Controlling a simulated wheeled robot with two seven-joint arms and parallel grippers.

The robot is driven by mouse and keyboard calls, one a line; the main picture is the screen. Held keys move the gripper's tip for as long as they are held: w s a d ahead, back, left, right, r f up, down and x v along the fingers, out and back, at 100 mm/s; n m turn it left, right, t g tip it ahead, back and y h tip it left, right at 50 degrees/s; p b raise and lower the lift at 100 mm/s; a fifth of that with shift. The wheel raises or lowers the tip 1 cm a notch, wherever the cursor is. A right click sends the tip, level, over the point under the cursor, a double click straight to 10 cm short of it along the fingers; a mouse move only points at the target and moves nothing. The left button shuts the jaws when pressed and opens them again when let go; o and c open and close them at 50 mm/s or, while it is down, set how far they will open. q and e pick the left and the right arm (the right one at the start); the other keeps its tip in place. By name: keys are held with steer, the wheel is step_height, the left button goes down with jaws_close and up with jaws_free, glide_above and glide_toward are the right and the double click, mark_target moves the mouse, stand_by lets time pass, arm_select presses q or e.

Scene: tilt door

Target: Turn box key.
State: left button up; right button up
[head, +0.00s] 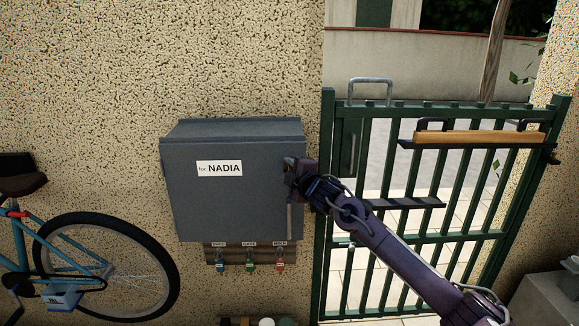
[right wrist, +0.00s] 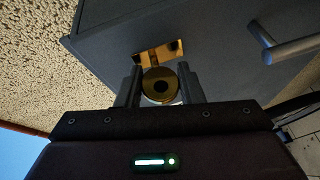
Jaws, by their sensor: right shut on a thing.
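The grey metal box (head: 235,205) hangs on the wall with a white label reading "for NADIA" (head: 219,168). Its front also shows in the right wrist view (right wrist: 210,30). My right gripper (head: 290,165) is at the right side of the box front. In the right wrist view its two fingers (right wrist: 160,86) are shut on the round brass key head (right wrist: 160,85), just in front of a brass lock plate (right wrist: 158,54). My left gripper is not in view.
A bar handle (right wrist: 285,45) is close to the right of the lock. Several coloured, labelled keys hang on a rack (head: 249,257) below the box. A green gate (head: 326,200) stands at the right, and a blue bicycle (head: 70,258) at the left.

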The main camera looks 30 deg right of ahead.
steer(key=shift+n+g+p, duration=0.3)
steer(key=shift+n, duration=0.4)
steer(key=o, duration=0.7)
steer(key=b+v, duration=0.2)
steer(key=v, duration=0.5)
steer(key=shift+s, duration=0.35)
steer(key=shift+a+r, duration=0.1)
steer(key=shift+a, duration=0.05)
